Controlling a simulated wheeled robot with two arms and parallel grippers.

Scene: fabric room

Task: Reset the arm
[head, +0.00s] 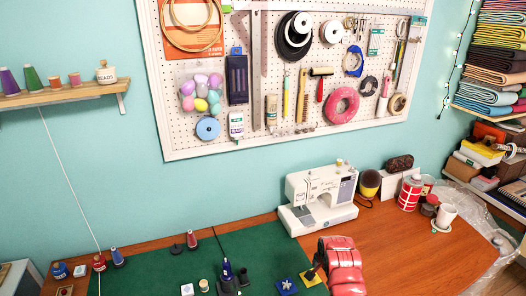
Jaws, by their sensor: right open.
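My right arm is red and reaches in at the bottom of the head view, over the right end of the green mat (262,246). My right gripper (313,272) is open, with its dark fingers pointing left and down. It is just above or beside a small yellow piece (310,281); I cannot tell whether they touch. My left gripper is not in view.
A white sewing machine (318,196) stands behind the gripper. A dark blue tool on a stand (228,274), small spools and bottles stand to the left. A red and white can (410,192) and a white cup (445,214) stand back right. The wooden table (400,255) is clear on the right.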

